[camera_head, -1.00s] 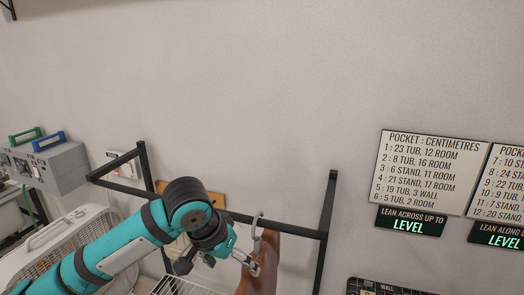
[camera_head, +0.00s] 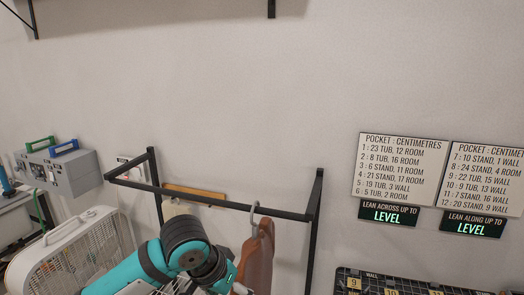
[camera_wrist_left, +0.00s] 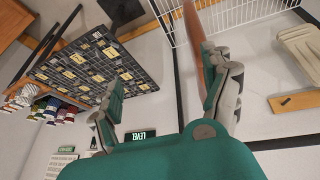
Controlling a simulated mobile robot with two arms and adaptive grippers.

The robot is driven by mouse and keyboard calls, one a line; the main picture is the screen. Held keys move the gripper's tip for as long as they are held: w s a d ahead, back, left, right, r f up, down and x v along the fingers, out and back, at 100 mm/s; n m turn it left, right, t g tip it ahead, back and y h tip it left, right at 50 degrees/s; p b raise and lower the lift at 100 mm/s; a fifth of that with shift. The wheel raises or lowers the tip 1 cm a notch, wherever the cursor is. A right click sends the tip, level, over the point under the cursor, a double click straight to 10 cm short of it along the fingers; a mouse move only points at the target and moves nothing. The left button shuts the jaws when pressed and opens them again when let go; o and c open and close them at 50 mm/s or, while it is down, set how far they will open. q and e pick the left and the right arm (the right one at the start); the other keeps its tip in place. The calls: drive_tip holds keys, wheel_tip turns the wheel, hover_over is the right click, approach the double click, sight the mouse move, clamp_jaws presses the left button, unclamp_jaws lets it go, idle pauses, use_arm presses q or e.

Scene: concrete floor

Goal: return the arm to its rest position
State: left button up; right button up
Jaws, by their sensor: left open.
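My left arm (camera_head: 175,255), teal with dark joints, comes in from the bottom left of the head view, bent in front of the black rack. Its gripper is mostly hidden or cut off at the bottom edge there. In the left wrist view my left gripper (camera_wrist_left: 163,68) is open, its two grey-and-teal fingers wide apart. A brown item (camera_head: 262,255) hangs by a grey hook (camera_head: 254,215) from the rack's bar. In the wrist view a brown strip (camera_wrist_left: 191,38), likely this item, shows near the right finger; I cannot tell whether they touch. My right gripper is not in view.
The black rack (camera_head: 225,203) stands out from the wall around the arm. A white slatted box (camera_head: 75,255) is at left, with a grey device (camera_head: 65,172) behind it. A dark numbered board (camera_head: 420,287) is at lower right. Signs (camera_head: 400,170) hang above it.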

use_arm(q)
drive_tip(key=s+f+h, duration=0.1)
drive_tip(key=s+f, duration=0.9)
drive_tip(key=f, duration=0.2)
drive_tip(key=s+a+f+n+y, duration=0.2)
drive_tip(key=s+a+f, duration=0.2)
drive_tip(key=s+a, duration=0.35)
drive_tip(key=s+a+f+n+y, duration=0.1)
drive_tip(key=s+a+f+y, duration=0.1)
drive_tip(key=s+a+f, duration=0.4)
drive_tip(key=s+a+f+g+b, duration=0.1)
drive_tip(key=s+f+b, duration=0.1)
drive_tip(key=f, duration=1.3)
drive_tip(key=s+f+b, duration=0.2)
drive_tip(key=f, duration=1.2)
drive_tip(key=s+a+f+g+b, duration=0.1)
drive_tip(key=s+a+f+b, duration=0.2)
drive_tip(key=s+f, duration=1.3)
wheel_tip(320, 180, down, 3)
drive_tip(key=shift+a+f+g+b, duration=0.1)
drive_tip(key=shift+a+g+b, duration=0.05)
drive_tip(key=shift+g+b, duration=0.2)
